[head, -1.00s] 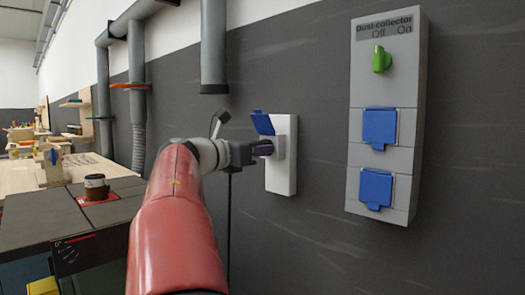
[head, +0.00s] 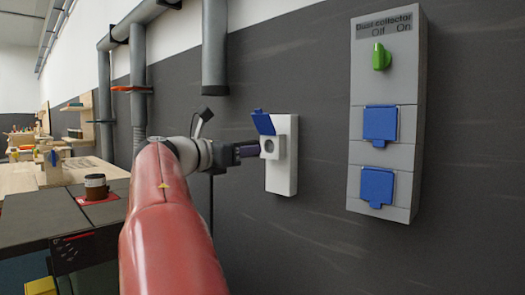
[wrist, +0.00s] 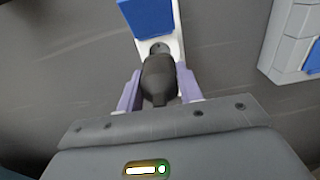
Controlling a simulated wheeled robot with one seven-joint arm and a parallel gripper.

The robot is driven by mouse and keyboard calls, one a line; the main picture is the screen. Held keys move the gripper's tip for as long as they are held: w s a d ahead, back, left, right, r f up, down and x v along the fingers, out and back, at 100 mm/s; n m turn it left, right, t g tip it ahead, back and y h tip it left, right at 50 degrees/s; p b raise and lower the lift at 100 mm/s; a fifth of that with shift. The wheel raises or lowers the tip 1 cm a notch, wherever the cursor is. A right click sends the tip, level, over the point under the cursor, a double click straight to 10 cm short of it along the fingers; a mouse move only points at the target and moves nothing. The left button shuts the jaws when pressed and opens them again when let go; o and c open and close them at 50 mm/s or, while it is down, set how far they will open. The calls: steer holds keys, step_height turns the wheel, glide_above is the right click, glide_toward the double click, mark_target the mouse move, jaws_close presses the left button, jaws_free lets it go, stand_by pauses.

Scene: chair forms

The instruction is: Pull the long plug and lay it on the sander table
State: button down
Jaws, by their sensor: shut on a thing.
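My gripper (head: 251,151) is shut on a dark plug (wrist: 158,78), which sits between its purple fingers in the wrist view. In the head view the fingers hide most of the plug. The white wall socket (head: 283,180) has its blue lid (head: 264,122) up and its round face bare. My gripper is just left of that face, with a small gap between them. A dark grey table (head: 42,222), seemingly the sander table, stands at the lower left, behind and left of my arm.
A grey dust collector panel (head: 385,90) with a green knob is on the wall at right. Grey pipes (head: 214,50) hang above my gripper. A wooden bench (head: 85,170) lies farther back.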

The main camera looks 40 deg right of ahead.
steer(key=shift+a, duration=0.4)
steer(key=shift+s+a+b, duration=0.15)
steer(key=shift+a+b, duration=0.3)
steer(key=shift+a, duration=0.8)
steer(key=shift+s+a+b, duration=0.1)
steer(key=shift+a+b, duration=0.35)
steer(key=shift+a, duration=0.8)
steer(key=shift+w, duration=0.1)
